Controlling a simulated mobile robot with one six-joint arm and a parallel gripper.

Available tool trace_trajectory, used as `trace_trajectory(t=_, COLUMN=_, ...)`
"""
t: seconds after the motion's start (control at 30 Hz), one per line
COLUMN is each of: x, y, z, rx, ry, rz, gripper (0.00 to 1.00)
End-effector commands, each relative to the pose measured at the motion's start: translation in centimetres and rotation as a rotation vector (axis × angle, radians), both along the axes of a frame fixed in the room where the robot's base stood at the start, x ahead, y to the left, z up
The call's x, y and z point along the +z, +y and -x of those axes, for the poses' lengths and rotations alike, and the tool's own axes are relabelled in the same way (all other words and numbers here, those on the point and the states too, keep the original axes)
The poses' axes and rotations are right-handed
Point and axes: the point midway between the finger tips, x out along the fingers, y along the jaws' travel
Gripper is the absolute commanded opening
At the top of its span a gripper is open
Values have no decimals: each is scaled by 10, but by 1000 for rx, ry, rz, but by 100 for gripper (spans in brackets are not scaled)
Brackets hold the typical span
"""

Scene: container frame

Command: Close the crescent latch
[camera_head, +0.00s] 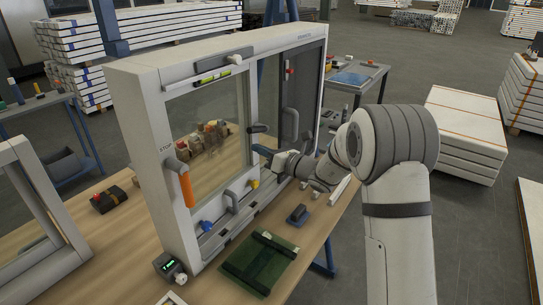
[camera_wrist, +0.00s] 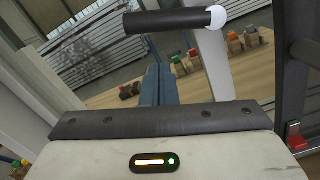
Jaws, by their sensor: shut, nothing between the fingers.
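A pale window frame (camera_head: 140,92) stands upright on the wooden table. A short dark lever (camera_head: 258,128), which looks like the crescent latch, lies roughly horizontal at its middle post. In the wrist view a dark bar (camera_wrist: 170,22) with a white round end, apparently this lever, crosses above my fingertips. My gripper (camera_head: 264,151) is just below the lever in the head view. Its blue-grey fingers (camera_wrist: 157,84) are together and empty. A visible gap separates fingers and lever in the wrist view; I cannot tell the depth between them. The lever's mount is not clearly visible.
The frame also carries an orange handle (camera_head: 187,186), a grey pull handle (camera_head: 290,122), a blue knob (camera_head: 206,226) and a yellow knob (camera_head: 254,184). A green panel (camera_head: 260,262) and a blue block (camera_head: 298,214) lie in front on the table.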

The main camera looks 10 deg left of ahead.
Motion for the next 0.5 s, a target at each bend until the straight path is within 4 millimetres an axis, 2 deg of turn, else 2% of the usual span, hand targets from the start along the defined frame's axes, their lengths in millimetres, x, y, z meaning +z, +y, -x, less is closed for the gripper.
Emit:
trace_trajectory(t=0.03, x=10, y=-1, z=-3, rx=0, ry=-2, rz=0, gripper=0)
trace_trajectory(t=0.2, x=22, y=-1, z=-8, rx=-1, ry=-1, rz=1, gripper=0)
trace_trajectory(t=0.5, x=23, y=-1, z=-9, rx=-1, ry=0, rz=0, gripper=0)
